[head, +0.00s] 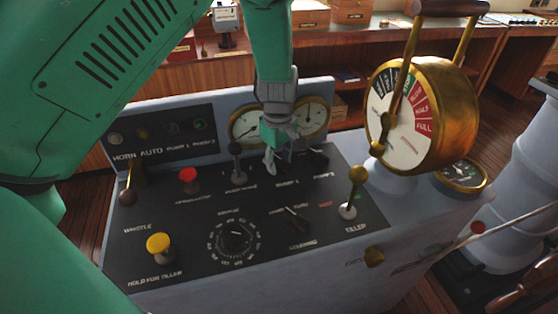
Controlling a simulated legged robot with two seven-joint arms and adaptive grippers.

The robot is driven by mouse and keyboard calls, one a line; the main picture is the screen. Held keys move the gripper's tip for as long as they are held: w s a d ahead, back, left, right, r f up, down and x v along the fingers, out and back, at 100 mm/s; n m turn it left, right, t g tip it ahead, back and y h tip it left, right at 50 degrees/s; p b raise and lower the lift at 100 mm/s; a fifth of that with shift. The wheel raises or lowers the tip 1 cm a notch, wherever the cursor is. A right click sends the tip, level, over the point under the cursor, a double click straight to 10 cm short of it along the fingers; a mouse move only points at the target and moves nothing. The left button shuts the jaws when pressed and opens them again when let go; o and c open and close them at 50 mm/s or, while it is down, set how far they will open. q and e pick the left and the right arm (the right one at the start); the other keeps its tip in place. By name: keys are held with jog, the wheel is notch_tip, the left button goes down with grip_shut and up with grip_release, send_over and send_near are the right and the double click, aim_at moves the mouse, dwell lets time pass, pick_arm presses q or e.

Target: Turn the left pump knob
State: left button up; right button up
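My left gripper (277,152) reaches down from the top onto the dark console panel, in front of the two round gauges. One pale fingertip points down just above the "PUMP 1" label. The left pump knob belongs at this label and is mostly hidden by the gripper; I cannot tell whether the fingers touch it or how far apart they are. The right pump knob (318,158), dark, stands just right of the gripper above the "PUMP 2" label. My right gripper is not in view.
A dark-knobbed lever (236,160) stands close left of the gripper, with a red button (188,180) farther left. A brass-knobbed tiller lever (351,195) and the large brass telegraph (432,115) rise on the right. A yellow button (159,247) and a round dial (235,239) are nearer.

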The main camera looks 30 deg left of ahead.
pick_arm(q)
jog(key=shift+w+d, duration=0.15)
jog(key=shift+d, duration=0.15)
jog(key=shift+w+d, duration=0.1)
jog(key=shift+d, duration=0.3)
jog(key=shift+c, duration=1.3)
jog(key=shift+d+r, duration=0.1)
jog(key=shift+d, duration=0.2)
grip_shut()
jog(key=shift+d+r, duration=0.1)
jog(key=shift+a, duration=0.6)
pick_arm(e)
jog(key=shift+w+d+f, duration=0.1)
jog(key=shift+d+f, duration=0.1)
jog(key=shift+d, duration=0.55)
pick_arm(q)
jog(key=shift+d, duration=0.15)
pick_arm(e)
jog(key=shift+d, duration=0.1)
